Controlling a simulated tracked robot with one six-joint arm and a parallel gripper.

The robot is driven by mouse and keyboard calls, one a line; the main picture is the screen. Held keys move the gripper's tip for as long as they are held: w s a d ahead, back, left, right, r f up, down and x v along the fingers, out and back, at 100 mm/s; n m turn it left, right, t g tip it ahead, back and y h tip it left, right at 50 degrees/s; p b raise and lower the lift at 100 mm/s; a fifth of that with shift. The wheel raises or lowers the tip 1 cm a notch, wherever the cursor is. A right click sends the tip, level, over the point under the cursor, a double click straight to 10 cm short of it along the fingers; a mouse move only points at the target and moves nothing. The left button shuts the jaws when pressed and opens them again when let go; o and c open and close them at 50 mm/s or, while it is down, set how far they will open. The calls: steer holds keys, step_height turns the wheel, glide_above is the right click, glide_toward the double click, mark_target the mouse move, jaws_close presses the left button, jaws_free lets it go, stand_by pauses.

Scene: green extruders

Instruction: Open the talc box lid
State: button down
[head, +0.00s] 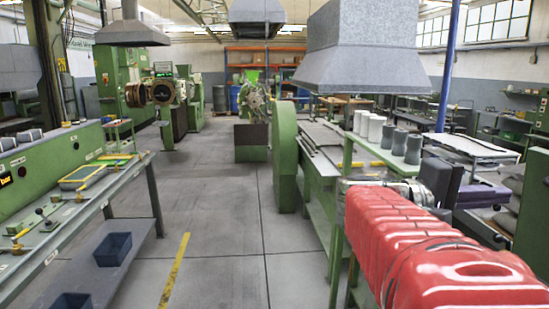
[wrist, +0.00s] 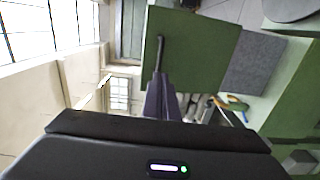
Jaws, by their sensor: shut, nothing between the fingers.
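I cannot pick out the talc box or its lid for certain in either view. My gripper (wrist: 160,42) shows in the wrist view as dark purple parts narrowing to a thin dark tip. It is shut and holds nothing. A green panel (wrist: 205,45) lies behind the tip in that picture; I cannot tell how far apart they are. In the head view my arm, in a red cover, reaches in from the lower right, and the dark gripper body (head: 440,180) is at its far end.
A green bench with a shallow yellow-edged tray (head: 95,173) is on the left, with blue bins (head: 112,249) below. Grey cylinders (head: 399,143) stand on a green table at right. A grey hood (head: 360,50) hangs above. The central floor (head: 225,215) is clear.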

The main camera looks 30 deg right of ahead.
steer(key=shift+d, duration=0.1)
steer(key=x, duration=1.3)
steer(key=shift+s+d, duration=0.2)
steer(key=shift+d, duration=0.15)
